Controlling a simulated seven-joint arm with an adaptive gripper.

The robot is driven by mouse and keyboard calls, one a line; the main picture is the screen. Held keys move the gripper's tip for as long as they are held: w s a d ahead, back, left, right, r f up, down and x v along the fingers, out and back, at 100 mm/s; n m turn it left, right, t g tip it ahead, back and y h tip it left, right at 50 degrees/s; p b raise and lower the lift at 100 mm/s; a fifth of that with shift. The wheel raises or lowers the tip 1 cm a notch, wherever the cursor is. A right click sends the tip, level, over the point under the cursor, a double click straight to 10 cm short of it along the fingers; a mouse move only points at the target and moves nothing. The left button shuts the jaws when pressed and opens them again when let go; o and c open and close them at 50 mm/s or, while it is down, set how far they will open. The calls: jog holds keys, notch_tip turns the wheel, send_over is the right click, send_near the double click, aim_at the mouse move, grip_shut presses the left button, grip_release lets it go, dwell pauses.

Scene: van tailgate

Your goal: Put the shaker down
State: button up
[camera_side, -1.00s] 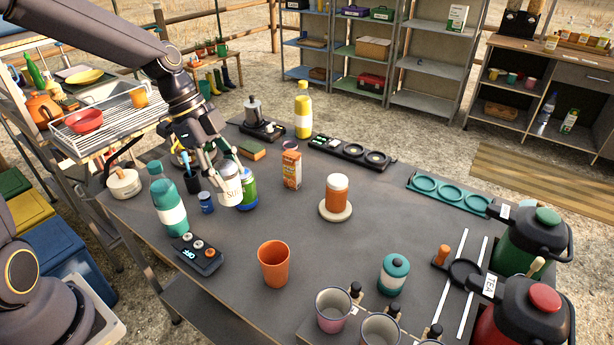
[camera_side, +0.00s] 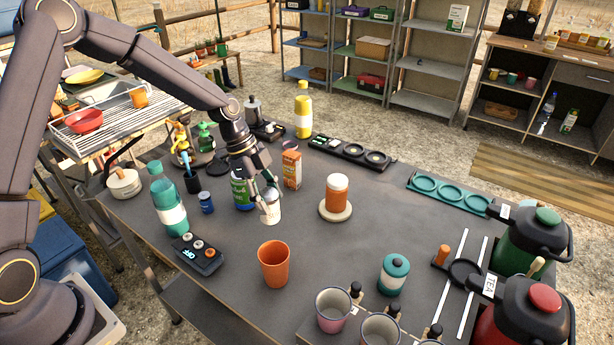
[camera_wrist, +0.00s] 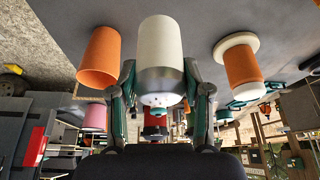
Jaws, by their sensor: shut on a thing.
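The shaker (camera_side: 270,211) is white with a silver perforated top. My gripper (camera_side: 267,194) is shut on it, with one finger on each side of its upper part. In the side view the shaker is upright or nearly so, low over the middle of the grey table; I cannot tell whether its base touches. The wrist view shows the shaker (camera_wrist: 160,45) between both fingers (camera_wrist: 158,76), its silver top towards the camera.
An orange cup (camera_side: 273,265) stands in front of the shaker. An orange-and-white canister (camera_side: 337,191) on a round pale base (camera_side: 336,212) is to the right. A green-labelled jar (camera_side: 241,192) and an orange carton (camera_side: 291,170) stand close behind. Bare tabletop lies between shaker and canister.

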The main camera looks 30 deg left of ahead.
jog(key=shift+w+d+f, duration=0.1)
jog(key=shift+w+f, duration=0.45)
jog(key=shift+f, duration=0.55)
jog(key=shift+w+f, duration=0.5)
jog(key=shift+f, duration=0.65)
jog(key=shift+w+d+f, duration=0.1)
jog(key=shift+w+f, duration=0.45)
jog(key=shift+f, duration=0.55)
jog(key=shift+f, duration=0.15)
jog(key=o, duration=1.2)
